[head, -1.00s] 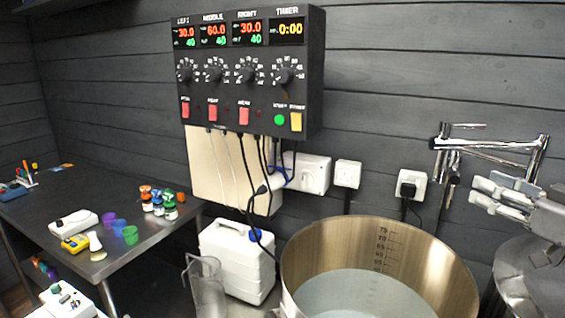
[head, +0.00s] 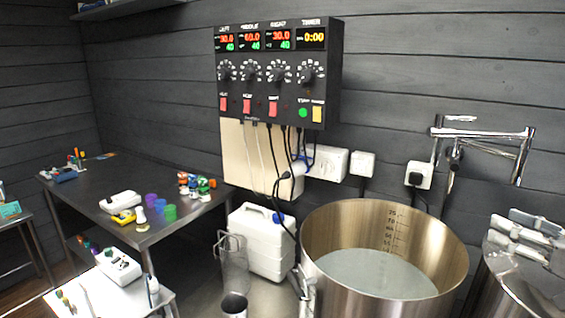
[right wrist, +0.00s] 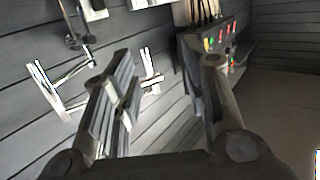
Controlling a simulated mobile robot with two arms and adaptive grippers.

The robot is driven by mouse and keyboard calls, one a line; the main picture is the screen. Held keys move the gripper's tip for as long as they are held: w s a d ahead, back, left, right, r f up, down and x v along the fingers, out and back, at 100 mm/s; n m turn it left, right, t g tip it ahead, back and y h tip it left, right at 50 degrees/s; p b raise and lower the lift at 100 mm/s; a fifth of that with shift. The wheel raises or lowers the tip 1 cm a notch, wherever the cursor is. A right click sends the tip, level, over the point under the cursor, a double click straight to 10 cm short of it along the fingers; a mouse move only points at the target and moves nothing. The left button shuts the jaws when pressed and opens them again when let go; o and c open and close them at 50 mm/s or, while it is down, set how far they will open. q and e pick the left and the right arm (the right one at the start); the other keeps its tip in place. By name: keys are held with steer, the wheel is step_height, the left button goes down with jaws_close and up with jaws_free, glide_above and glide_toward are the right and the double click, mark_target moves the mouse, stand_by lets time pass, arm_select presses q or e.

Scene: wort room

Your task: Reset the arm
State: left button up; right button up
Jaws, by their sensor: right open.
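My right gripper (head: 526,236) shows at the right edge of the head view, in front of the metal vessel at far right and below the wall tap. Its two fingers are apart, and nothing shows between them. My left gripper is not in view.
A large steel kettle (head: 312,240) holding pale liquid stands left of my right gripper. A chrome tap (head: 480,133) is on the wall above. A control panel (head: 270,85), white canister (head: 258,245) and cluttered steel table (head: 110,175) are further left.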

steer(key=s+a+f+g+h, duration=0.1)
steer(key=s+a+f+g, duration=0.15)
steer(key=f, duration=0.65)
steer(key=s+a+f+g, duration=0.2)
steer(key=s+a+f, duration=0.15)
steer(key=f, duration=0.55)
steer(key=s+a+f+g+h, duration=0.1)
steer(key=s+a+f+g, duration=0.15)
steer(key=f, duration=0.75)
steer(key=s+a+f+m+g+h, duration=0.1)
steer(key=s+a+f+g+h, duration=0.15)
steer(key=s+a+f, duration=0.55)
steer(key=s+a+f+m+g+h, duration=0.1)
steer(key=s+a+f+g, duration=0.25)
steer(key=s+a, duration=0.45)
steer(key=s+d+f, duration=0.1)
steer(key=s+f, duration=0.1)
steer(key=f, duration=1.1)
steer(key=s+d+f, duration=0.2)
steer(key=f, duration=1.1)
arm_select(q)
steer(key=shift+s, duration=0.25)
arm_select(e)
steer(key=s+d+f+g, duration=0.1)
steer(key=s+d+f, duration=0.1)
steer(key=s+f, duration=1.4)
steer(key=shift+s+d+n+g, duration=0.15)
steer(key=shift+d+n+g, duration=0.15)
steer(key=shift+d+n, duration=0.1)
